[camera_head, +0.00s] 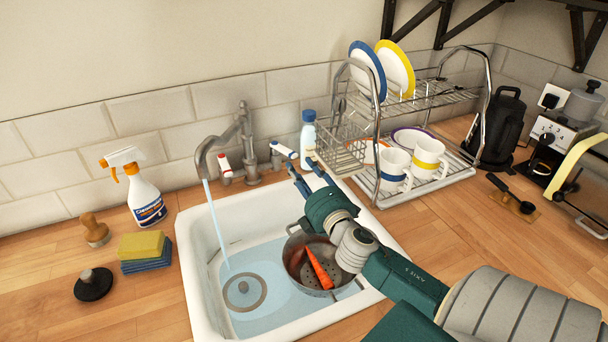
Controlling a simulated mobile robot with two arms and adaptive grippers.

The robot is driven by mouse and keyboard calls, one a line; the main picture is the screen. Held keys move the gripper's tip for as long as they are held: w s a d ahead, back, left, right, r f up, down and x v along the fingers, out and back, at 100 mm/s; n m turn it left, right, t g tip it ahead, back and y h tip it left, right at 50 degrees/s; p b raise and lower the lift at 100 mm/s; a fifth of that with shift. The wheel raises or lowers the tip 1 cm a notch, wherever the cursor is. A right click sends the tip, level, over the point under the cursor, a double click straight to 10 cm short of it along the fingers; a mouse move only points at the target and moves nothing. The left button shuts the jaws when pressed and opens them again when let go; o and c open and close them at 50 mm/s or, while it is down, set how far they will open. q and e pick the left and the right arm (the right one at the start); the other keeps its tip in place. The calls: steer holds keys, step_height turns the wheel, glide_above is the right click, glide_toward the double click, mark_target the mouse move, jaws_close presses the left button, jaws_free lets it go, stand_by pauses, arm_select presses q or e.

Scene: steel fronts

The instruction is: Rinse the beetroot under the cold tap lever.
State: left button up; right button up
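No beetroot is visible. An orange, carrot-shaped thing (318,268) lies in a metal colander (296,262) in the sink (208,296), partly behind my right arm. The tap (238,132) is running, and a thin stream falls from its spout into the left part of the sink. The cold tap lever (283,150), white with a blue mark, is at the right of the tap; a red-marked lever (225,166) is at the left. My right gripper (301,165) is close to the blue lever, its fingers apart and empty. Touch cannot be told. My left gripper is out of view.
Water covers the sink floor around the drain (245,291). A dish rack (487,92) with plates and mugs stands right of the sink. A spray bottle (145,196), sponges (142,246) and a black stopper (93,284) are at the left. The front left counter is clear.

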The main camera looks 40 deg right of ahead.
steer(key=shift+s+a, duration=0.2)
steer(key=shift+s, duration=0.35)
steer(key=c, duration=0.4)
steer(key=a+f+m+g+h+p, duration=0.1)
steer(key=w+a+f+m+g+h+p, duration=0.1)
steer(key=a+f+p, duration=0.1)
steer(key=shift+w+a+h, duration=0.2)
steer(key=shift+h, duration=0.2)
jaws_close()
steer(key=a+r+m+g+h+p, duration=0.1)
steer(key=a+r+m+h+p, duration=0.15)
steer(key=a, duration=0.55)
steer(key=shift+h, duration=0.35)
steer(key=shift+s+d+f+b+x, duration=0.15)
steer(key=shift+s+d+b+x, duration=0.2)
steer(key=shift+x, duration=1.8)
steer(key=shift+s+d+f+b+x, duration=0.25)
steer(key=shift+d+x, duration=0.2)
steer(key=shift+x, duration=1.7)
steer(key=shift+s+d+f+b+x, duration=0.1)
steer(key=shift+s+d+b+x, duration=0.25)
steer(key=shift+x, duration=1.85)
